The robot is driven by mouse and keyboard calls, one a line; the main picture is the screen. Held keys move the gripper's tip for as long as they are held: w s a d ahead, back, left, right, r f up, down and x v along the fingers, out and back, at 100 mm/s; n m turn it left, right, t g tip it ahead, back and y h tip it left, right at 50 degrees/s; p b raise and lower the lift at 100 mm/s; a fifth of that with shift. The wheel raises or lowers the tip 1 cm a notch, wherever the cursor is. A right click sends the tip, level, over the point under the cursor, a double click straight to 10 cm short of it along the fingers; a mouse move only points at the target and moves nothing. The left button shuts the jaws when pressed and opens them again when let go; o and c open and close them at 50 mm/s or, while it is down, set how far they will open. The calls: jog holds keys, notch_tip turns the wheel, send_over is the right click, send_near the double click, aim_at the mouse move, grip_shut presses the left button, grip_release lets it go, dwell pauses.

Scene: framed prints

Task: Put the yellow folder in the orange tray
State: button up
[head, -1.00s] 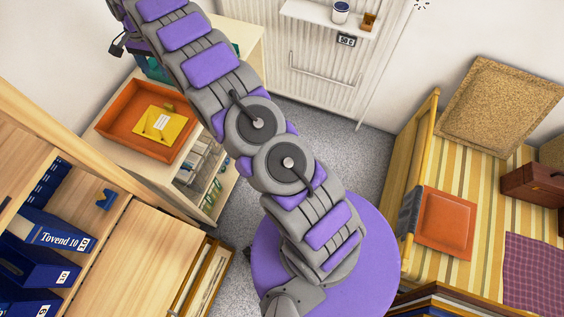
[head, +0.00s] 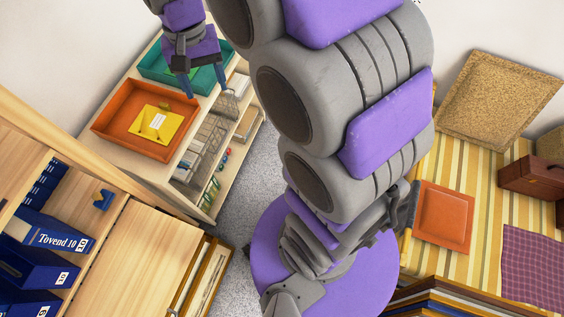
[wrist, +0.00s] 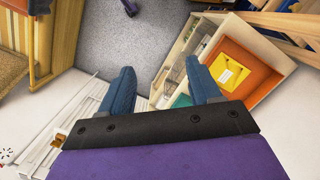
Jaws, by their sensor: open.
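The yellow folder (head: 157,122) with a pale label lies flat inside the orange tray (head: 117,139), on top of the white shelf unit. Both also show in the wrist view, the folder (wrist: 226,73) inside the tray (wrist: 258,94). My gripper (head: 204,91) hangs up and to the right of the tray in the head view, over the area near the green tray, apart from the folder. In the wrist view its two blue fingers (wrist: 165,92) are spread wide with nothing between them.
A green tray (head: 147,73) stands behind the orange tray. A wire rack (head: 212,140) and shelves sit at the unit's side. Blue binders (head: 45,236) fill the wooden cabinet at left. Grey floor lies between.

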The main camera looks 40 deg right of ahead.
jog(key=s+d+f+n, duration=0.1)
jog(key=s+f, duration=0.1)
jog(key=s, duration=0.9)
jog(key=s+d+f+n, duration=0.1)
jog(key=s+d+n, duration=0.1)
jog(key=s, duration=1)
jog(key=shift+s+f+n+h, duration=0.15)
jog(key=shift+f+n+h, duration=0.15)
jog(key=shift+f, duration=0.1)
